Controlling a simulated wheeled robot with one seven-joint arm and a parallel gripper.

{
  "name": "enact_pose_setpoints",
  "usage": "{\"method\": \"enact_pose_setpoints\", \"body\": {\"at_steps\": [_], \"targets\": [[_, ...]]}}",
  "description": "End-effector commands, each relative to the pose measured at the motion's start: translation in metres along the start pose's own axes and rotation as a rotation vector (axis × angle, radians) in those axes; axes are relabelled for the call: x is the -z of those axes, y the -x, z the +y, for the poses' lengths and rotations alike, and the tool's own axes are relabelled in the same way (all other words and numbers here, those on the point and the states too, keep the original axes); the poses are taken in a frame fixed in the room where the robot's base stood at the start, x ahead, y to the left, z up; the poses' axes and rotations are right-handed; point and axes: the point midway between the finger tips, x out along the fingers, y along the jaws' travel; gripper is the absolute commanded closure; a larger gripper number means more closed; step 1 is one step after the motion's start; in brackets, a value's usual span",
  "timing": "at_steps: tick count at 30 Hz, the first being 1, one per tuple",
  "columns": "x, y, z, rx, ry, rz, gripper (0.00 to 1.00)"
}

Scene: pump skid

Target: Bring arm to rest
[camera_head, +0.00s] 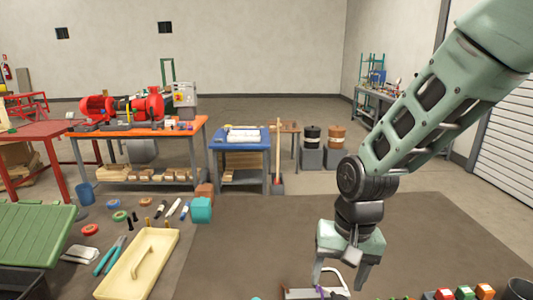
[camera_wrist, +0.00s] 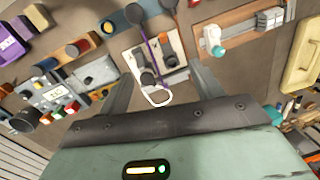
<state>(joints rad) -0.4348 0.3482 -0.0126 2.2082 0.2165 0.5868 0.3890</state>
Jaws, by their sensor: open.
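My gripper (camera_head: 340,282) points down at the lower right of the head view, at the end of my green arm. Its two fingers are apart, with nothing seen held between them. They hang over or close to a pale plate with a white loop handle (camera_head: 334,276), partly hidden and cut off by the frame edge. In the wrist view my gripper (camera_wrist: 163,85) also shows its fingers spread. The pale plate (camera_wrist: 140,62) there carries dark round parts, a purple strip and the white loop between the fingertips. I cannot tell whether a finger touches it.
A cream tray (camera_head: 112,292), pliers (camera_head: 109,256), a teal cube (camera_head: 201,210) and a green lid (camera_head: 35,232) crowd the left. Coloured blocks (camera_head: 464,293) line the lower right. The brown surface (camera_head: 270,225) left of my arm is largely clear. An orange bench (camera_head: 140,131) stands behind.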

Motion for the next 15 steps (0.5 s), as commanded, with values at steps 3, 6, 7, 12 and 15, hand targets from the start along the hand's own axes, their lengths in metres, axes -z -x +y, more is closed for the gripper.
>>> {"method": "enact_pose_setpoints", "body": {"at_steps": [3,6,7,12,15], "targets": [[-0.052,0.016,-0.008,0.016,0.218,-0.005,0.35],[-0.093,0.026,-0.007,0.011,0.404,-0.001,0.35],[-0.104,0.028,-0.006,0.007,0.457,0.001,0.35],[-0.151,0.033,0.008,-0.032,0.696,0.014,0.35],[-0.166,0.034,0.015,-0.052,0.778,0.02,0.35]]}}
